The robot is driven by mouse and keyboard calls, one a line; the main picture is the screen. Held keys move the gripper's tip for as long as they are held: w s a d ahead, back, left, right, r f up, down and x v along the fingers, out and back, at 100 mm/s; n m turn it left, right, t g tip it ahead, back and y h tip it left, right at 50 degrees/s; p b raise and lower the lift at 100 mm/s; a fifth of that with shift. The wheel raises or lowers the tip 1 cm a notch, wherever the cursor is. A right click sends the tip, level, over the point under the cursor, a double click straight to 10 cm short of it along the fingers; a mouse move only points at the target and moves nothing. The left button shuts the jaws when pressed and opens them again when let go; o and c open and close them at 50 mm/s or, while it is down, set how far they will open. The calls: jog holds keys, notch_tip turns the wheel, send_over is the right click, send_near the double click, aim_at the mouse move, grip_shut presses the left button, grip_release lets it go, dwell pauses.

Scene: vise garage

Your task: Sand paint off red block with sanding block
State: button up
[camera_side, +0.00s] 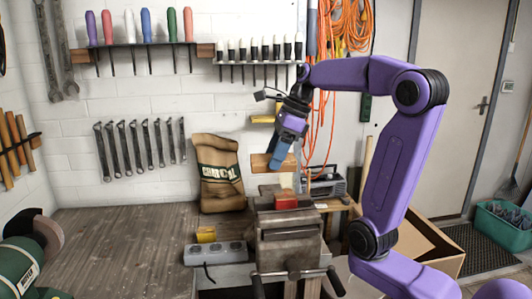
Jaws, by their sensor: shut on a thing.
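A red block (286,200) sits at the top of the grey metal vise (288,236), between its jaws as far as I can tell. My gripper (284,143) hangs above and slightly behind the vise, tilted down. It is shut on a small blue piece (280,155), which looks like the sanding block; its lower end is above the red block and apart from it. The fingertips are too small to see clearly. How much paint is on the red block cannot be told.
A yellow block (206,234) rests on a grey power strip (216,253) left of the vise. A charcoal bag (220,172) stands behind on the wooden bench (110,250). A green bench grinder (25,260) is at far left. A radio (325,183) stands right of the vise. The bench's middle is clear.

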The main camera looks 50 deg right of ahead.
send_over(280, 196)
jog(key=a, duration=0.1)
jog(key=shift+w+f, duration=0.2)
jog(key=shift+f, duration=1.6)
jog(key=shift+w+f, duration=0.15)
jog(key=shift+f, duration=1.6)
jog(key=shift+s+d+f, duration=0.4)
jog(key=shift+f, duration=0.2)
jog(key=shift+c, duration=0.4)
jog(key=shift+s+d, duration=1.95)
jog(key=shift+w+a, duration=2.45)
jog(key=shift+a, duration=0.05)
jog(key=shift+s+d+r, duration=0.1)
jog(key=shift+r, duration=4.05)
